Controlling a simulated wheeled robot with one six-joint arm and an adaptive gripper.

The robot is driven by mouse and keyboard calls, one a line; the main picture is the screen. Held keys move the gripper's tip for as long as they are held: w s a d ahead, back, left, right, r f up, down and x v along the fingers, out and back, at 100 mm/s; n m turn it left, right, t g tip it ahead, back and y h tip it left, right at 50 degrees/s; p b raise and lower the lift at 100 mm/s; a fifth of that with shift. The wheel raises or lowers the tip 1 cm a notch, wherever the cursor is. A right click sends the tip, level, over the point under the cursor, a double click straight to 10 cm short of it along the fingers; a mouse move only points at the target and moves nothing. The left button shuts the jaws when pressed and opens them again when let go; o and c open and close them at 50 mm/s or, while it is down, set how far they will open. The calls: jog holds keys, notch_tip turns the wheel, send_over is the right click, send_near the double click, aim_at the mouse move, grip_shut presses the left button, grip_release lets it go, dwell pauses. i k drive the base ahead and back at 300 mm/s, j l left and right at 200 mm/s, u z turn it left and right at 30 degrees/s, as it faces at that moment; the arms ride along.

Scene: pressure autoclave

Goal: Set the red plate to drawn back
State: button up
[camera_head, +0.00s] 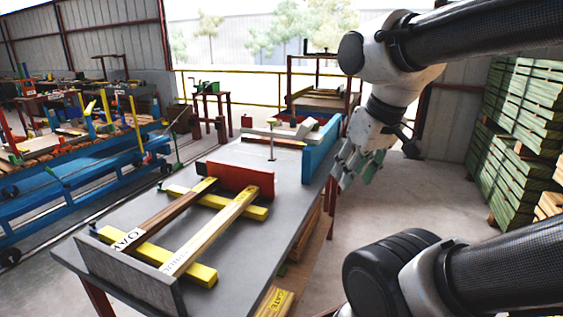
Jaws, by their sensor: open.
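The red plate (240,179) stands upright on the grey table (225,260), across the far ends of two wooden bars (222,225). It looks very close to those ends; I cannot tell whether it touches them. My gripper (350,172) hangs at the table's right edge, to the right of the red plate and apart from it. Its fingers are open with nothing seen between them. A blue upright plate (322,150) stands on the table's right edge, just left of my gripper.
Two yellow bars (160,262) lie across under the wooden bars. A grey end plate (125,277) stands at the near edge. A thin upright rod (271,142) rises behind the red plate. Stacked green timber (520,125) stands at right. Blue carts (75,190) are at left.

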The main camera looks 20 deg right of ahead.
aim_at(235, 177)
jog(key=i+l+u, duration=0.1)
jog(key=l+u, duration=0.15)
jog(key=l, duration=0.45)
jog(key=i+l+u, duration=0.2)
jog(key=l, duration=0.45)
jog(key=i+l+u, duration=0.2)
jog(key=l+u, duration=0.15)
jog(key=l, duration=0.3)
